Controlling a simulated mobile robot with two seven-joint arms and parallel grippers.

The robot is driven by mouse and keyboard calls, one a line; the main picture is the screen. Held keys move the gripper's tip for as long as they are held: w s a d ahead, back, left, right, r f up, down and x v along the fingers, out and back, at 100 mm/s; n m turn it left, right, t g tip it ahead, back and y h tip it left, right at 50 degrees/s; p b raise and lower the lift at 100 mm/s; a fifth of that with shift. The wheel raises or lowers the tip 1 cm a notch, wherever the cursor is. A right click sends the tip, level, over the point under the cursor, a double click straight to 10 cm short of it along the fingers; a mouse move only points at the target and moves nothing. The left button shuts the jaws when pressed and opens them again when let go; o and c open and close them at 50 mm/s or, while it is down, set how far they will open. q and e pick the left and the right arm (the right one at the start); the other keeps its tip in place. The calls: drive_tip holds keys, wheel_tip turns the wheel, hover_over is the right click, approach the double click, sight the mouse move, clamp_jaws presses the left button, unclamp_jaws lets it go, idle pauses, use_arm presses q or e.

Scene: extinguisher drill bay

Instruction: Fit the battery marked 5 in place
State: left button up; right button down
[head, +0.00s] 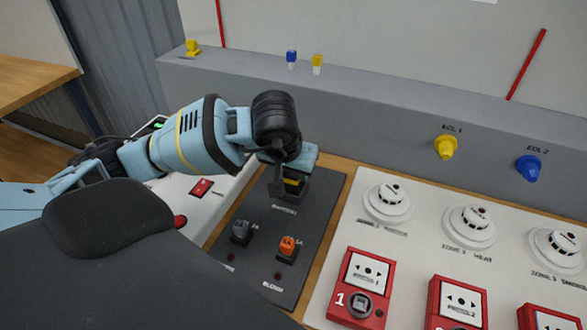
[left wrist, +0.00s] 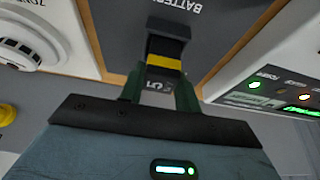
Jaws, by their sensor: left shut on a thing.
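The battery marked 5 (left wrist: 165,62) is a dark block with a yellow band; its number shows at the end nearest my gripper in the left wrist view. My left gripper (left wrist: 158,94) is shut on it, with one dark green finger on each side. In the head view the battery (head: 291,182) is under my left gripper (head: 289,168), at the dark battery holder (head: 290,192) on the grey panel (head: 318,222). The holder (left wrist: 168,24) also shows at the battery's far end. I cannot tell how deep the battery sits. My right gripper is out of view.
White detectors (head: 387,203) and red call points (head: 361,285) fill the board at right. A grey ledge (head: 380,108) runs behind.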

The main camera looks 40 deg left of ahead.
use_arm(q)
drive_tip(key=shift+f, duration=0.35)
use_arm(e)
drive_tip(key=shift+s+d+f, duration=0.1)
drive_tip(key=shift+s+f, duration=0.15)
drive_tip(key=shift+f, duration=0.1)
use_arm(q)
drive_tip(key=o, duration=1.6)
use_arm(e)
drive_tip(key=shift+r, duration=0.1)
use_arm(q)
drive_tip(key=shift+r+p, duration=0.4)
drive_tip(key=shift+r, duration=0.95)
drive_tip(key=shift+r+p, duration=0.9)
drive_tip(key=shift+r, duration=1.3)
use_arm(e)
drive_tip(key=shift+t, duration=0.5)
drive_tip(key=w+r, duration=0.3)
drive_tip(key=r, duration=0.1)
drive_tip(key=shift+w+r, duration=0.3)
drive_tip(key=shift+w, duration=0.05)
